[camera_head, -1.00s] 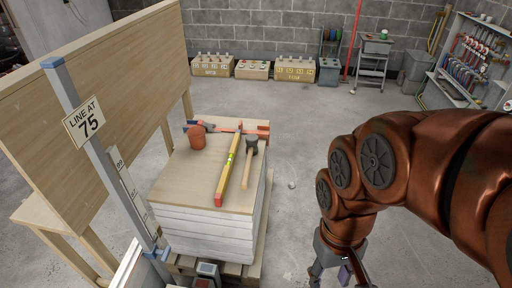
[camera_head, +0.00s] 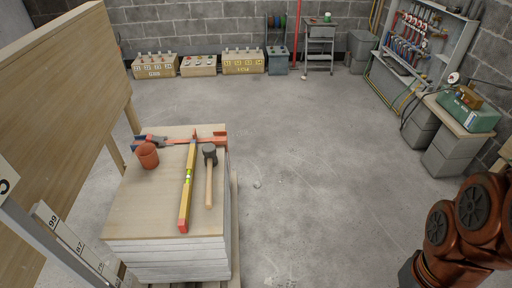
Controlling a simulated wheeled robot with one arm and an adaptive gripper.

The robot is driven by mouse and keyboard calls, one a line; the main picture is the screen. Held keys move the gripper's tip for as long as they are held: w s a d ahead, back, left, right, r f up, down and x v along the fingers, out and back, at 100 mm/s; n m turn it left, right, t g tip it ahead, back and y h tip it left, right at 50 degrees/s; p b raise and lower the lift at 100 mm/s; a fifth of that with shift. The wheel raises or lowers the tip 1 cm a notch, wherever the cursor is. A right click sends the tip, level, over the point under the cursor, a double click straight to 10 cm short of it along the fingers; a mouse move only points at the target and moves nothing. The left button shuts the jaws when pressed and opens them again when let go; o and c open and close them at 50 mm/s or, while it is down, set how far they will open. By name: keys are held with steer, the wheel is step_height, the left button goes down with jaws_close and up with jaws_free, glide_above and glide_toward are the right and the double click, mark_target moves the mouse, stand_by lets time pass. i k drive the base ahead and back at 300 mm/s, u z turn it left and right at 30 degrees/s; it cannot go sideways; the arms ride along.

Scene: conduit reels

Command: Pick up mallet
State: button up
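The mallet (camera_head: 209,176) lies on top of the board stack (camera_head: 133,211), its dark head toward the far side and its light wooden handle toward me. It lies just right of a yellow level (camera_head: 188,183) with red ends, with a narrow gap between them. My arm shows at the lower right, well apart from the stack. My gripper is outside the picture.
An orange cup-like thing (camera_head: 148,155) and an orange-red clamp-like tool (camera_head: 213,138) are also on the stack. A wooden panel (camera_head: 68,95) stands close on the left. The concrete floor right of the stack is mostly clear. A bench with a green case (camera_head: 467,110) stands at right.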

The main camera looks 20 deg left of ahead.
mark_target(210, 161)
steer(key=z, duration=0.1)
steer(key=i, duration=1.5)
steer(key=u, duration=3.85)
